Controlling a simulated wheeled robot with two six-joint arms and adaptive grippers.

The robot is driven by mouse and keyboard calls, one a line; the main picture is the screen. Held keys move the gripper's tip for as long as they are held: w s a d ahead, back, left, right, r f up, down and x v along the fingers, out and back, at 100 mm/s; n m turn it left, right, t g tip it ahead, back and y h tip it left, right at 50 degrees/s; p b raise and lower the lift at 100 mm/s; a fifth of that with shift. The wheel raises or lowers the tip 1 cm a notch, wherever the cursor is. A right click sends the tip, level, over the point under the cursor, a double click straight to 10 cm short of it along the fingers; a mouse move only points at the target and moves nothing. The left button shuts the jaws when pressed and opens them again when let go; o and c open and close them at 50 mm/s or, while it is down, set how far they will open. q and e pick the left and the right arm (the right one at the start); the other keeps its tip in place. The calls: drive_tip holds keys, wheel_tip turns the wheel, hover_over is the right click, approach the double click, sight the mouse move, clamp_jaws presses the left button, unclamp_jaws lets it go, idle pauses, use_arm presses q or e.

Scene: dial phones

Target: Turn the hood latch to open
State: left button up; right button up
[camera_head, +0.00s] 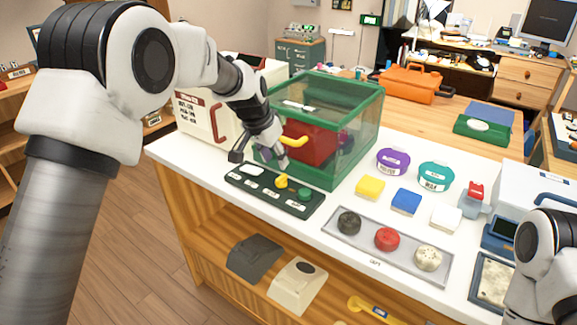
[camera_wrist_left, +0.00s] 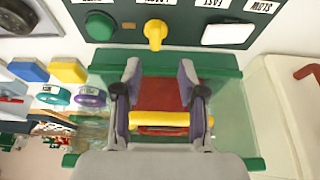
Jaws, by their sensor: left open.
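A green-framed clear hood (camera_head: 349,119) stands on the white worktop, with a red panel and a yellow bar handle (camera_head: 294,141) on its front. A dark green control panel (camera_head: 236,181) lies in front of it, with a yellow turn knob (camera_head: 281,181), a white button and a green button; the knob looks like the latch. My left gripper (camera_head: 268,158) is open in front of the hood. In the left wrist view its fingers (camera_wrist_left: 160,72) point toward the yellow knob (camera_wrist_left: 155,34), apart from it, and the yellow handle (camera_wrist_left: 172,119) shows between the finger links.
A cream box with a red handle (camera_head: 200,118) stands left of the hood. Purple (camera_head: 393,160) and teal tubs, coloured blocks and a grey tray (camera_head: 342,243) of round pieces sit to the right. My right arm shows at lower right, its gripper out of view.

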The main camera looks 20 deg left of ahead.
sight(280, 177)
use_arm(q)
drive_tip(key=shift+s+d+f, duration=0.3)
drive_tip(key=shift+s+f, duration=0.45)
drive_tip(key=shift+f, duration=0.05)
drive_tip(key=x, duration=0.5)
drive_tip(key=shift+w+a+r, duration=0.1)
drive_tip(key=shift+w+a, duration=0.05)
drive_tip(key=shift+w, duration=0.25)
drive_tip(key=shift+s+r, duration=0.3)
drive_tip(key=shift+w+f, duration=0.1)
drive_tip(key=shift+w, duration=0.05)
clamp_jaws()
